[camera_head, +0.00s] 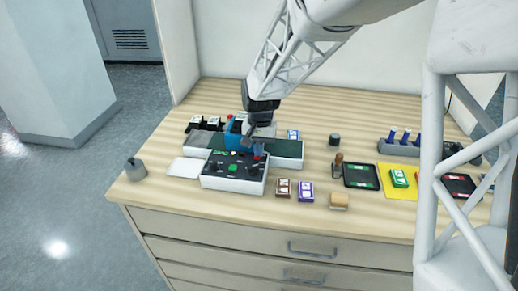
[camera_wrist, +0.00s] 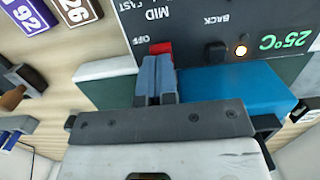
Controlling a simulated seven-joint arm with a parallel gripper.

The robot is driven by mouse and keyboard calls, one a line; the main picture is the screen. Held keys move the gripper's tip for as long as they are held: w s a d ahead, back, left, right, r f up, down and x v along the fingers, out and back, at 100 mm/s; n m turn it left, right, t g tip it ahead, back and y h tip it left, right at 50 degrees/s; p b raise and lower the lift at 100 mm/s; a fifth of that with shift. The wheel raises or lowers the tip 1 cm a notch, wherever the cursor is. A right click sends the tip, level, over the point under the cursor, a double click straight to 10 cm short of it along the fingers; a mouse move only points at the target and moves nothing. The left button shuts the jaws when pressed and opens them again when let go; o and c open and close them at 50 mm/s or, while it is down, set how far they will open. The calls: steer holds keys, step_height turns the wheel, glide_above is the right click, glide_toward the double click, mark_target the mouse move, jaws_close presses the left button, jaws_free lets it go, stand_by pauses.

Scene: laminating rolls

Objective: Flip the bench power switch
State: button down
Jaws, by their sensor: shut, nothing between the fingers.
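A black control panel (camera_head: 226,165) with a white housing stands on the bench. A red switch (camera_wrist: 162,48) sits near the OFF label, partly hidden by my fingertips. My gripper (camera_head: 259,151) is above the panel's right part. In the wrist view my gripper (camera_wrist: 155,62) is shut and empty, its tips right at the red switch. I cannot tell whether they touch it.
A blue block (camera_head: 233,131) and a dark green surface (camera_head: 288,149) lie behind the panel. Brown and purple cards (camera_head: 305,190) lie to its right, with a wooden-handled stamp (camera_head: 338,166) and a black tray (camera_head: 361,176) beyond. A grey weight (camera_head: 135,169) stands at the left edge.

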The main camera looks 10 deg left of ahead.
steer(key=shift+s+d+f, duration=0.2)
steer(key=shift+s+f, duration=0.45)
steer(key=shift+f, duration=0.05)
steer(key=shift+a+r, duration=0.1)
steer(key=shift+r, duration=0.05)
step_height(320, 180, up, 15)
steer(key=w, duration=0.2)
steer(key=shift+w, duration=0.2)
stand_by(0.4)
steer(key=shift+r, duration=0.1)
